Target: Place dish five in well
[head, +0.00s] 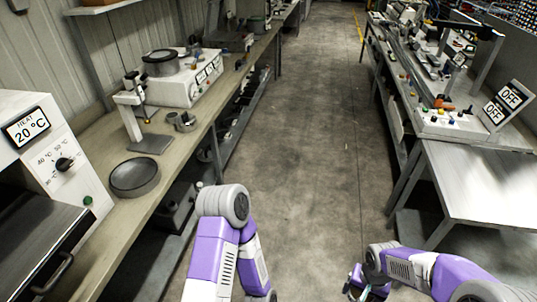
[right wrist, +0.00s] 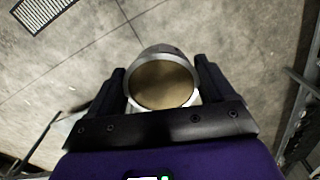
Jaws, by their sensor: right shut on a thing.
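In the right wrist view my right gripper (right wrist: 160,72) is shut on a round metal dish (right wrist: 161,86) with a pale rim and a brown inside. One dark finger is on each side of it, and the floor shows beyond. In the head view the right gripper (head: 362,284) is low at the bottom right, over the aisle; the dish is not clear there. My left arm shows at the bottom centre, but its gripper is out of the picture. I cannot tell which opening is the well.
A round grey pan (head: 135,177) lies on the left bench (head: 102,216), near a heater box (head: 58,160) reading 20 °C. A white machine (head: 193,83) stands farther back. On the right are a bare white table (head: 480,180) and two OFF panels. The aisle floor (head: 300,130) is clear.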

